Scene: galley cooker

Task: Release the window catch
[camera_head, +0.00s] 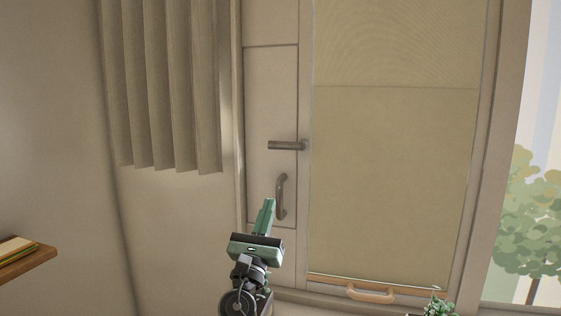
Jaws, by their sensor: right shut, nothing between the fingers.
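A dark metal lever (286,145), which looks like the window catch, lies level on the pale frame beside the blind, with its pivot at the right end. Below it, a curved upright pull handle (281,197) is fixed to the narrow panel. My right gripper (267,203), green and black, points up in front of this panel, below the lever and just left of the pull handle in the picture. Its fingers are shut with nothing between them. It appears apart from the lever; whether it touches the pull handle I cannot tell. My left gripper is out of view.
A drawn beige blind (395,180) covers the window, with a wooden grip (370,293) at its bottom bar. A pleated curtain (165,90) hangs at upper left. A small green plant (438,306) stands at the lower right. A wooden shelf (28,262) juts in at left.

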